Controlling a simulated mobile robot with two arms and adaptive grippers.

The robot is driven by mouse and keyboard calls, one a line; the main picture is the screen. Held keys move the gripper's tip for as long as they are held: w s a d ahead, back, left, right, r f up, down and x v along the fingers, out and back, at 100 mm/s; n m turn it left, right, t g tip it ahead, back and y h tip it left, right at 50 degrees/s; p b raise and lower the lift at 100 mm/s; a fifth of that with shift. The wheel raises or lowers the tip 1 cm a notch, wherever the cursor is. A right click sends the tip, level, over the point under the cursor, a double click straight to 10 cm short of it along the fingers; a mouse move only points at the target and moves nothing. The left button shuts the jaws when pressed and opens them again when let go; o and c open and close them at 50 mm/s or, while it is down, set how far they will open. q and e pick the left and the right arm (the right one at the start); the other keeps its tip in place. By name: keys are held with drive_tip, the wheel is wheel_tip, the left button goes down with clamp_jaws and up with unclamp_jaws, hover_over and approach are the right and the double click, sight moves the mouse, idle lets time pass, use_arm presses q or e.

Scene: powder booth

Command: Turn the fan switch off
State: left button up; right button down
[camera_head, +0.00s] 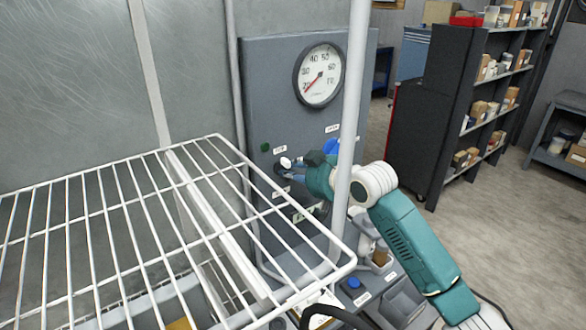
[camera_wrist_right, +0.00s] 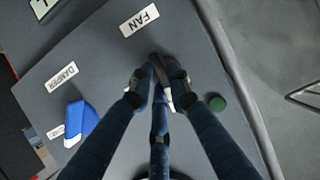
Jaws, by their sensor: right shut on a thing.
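The fan switch (camera_head: 285,162) sits on the grey control panel (camera_head: 270,105), below a small white label. In the right wrist view the label (camera_wrist_right: 139,19) reads FAN. My right gripper (camera_head: 292,170) reaches the panel from the right. In the wrist view its fingertips (camera_wrist_right: 162,84) are closed together on the switch just under the FAN label. The fingers hide most of the switch, so its exact position is unclear. My left gripper is in neither view.
A green button (camera_wrist_right: 217,103) is beside the fingers, and a blue damper handle (camera_wrist_right: 83,122) is further away. A round gauge (camera_head: 319,75) is above. A white wire rack (camera_head: 130,215) fills the left foreground. A grey pole (camera_head: 350,130) stands before the panel.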

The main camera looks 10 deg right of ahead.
idle(0.4)
drive_tip(key=c, duration=1.6)
unclamp_jaws()
drive_tip(key=shift+c, duration=0.2)
drive_tip(key=shift+s, duration=0.1)
drive_tip(key=v, duration=1.1)
drive_tip(key=shift+s, duration=0.35)
drive_tip(key=shift+d+r, duration=0.1)
drive_tip(key=shift+d, duration=0.05)
